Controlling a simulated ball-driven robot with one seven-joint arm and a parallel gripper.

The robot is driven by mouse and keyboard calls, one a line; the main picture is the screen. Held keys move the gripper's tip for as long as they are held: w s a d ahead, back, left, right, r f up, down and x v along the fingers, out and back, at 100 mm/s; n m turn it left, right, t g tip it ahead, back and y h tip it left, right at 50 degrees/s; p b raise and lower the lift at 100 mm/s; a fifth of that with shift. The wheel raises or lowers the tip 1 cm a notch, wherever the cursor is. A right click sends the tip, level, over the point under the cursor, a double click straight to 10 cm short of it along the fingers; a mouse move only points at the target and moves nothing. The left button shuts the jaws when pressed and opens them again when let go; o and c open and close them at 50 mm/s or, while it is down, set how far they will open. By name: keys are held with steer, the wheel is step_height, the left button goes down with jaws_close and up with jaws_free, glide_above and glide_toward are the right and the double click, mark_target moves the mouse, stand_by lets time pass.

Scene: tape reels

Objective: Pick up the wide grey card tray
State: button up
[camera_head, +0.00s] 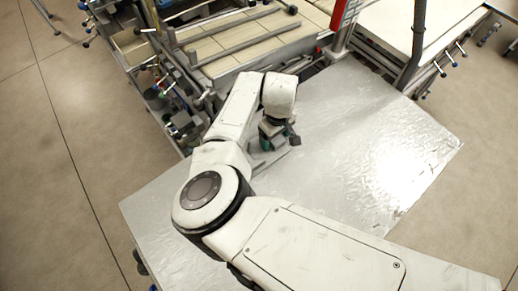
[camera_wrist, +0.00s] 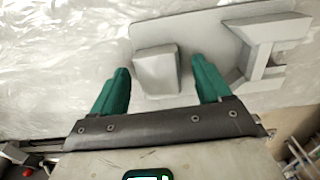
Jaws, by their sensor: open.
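The wide grey card tray (camera_wrist: 203,28) looks like a flat grey plate lying on the shiny metal tabletop. A raised blocky part (camera_wrist: 157,72) stands on its left side and a larger angled raised part (camera_wrist: 262,45) on its right. My gripper (camera_wrist: 160,66) is open, with its green fingers on either side of the blocky part; I cannot tell whether they touch it. In the head view my gripper (camera_head: 276,140) is low over the tray (camera_head: 264,160), which is partly hidden by my arm.
The metal table (camera_head: 340,130) is mostly bare, with free room to the right of my gripper. Beyond its far edge stands a bench with slats and rods (camera_head: 235,45). A red upright part (camera_head: 345,12) and a dark post (camera_head: 416,45) rise behind the table.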

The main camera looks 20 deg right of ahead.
steer(key=shift+c, duration=0.4)
steer(key=c, duration=1.2)
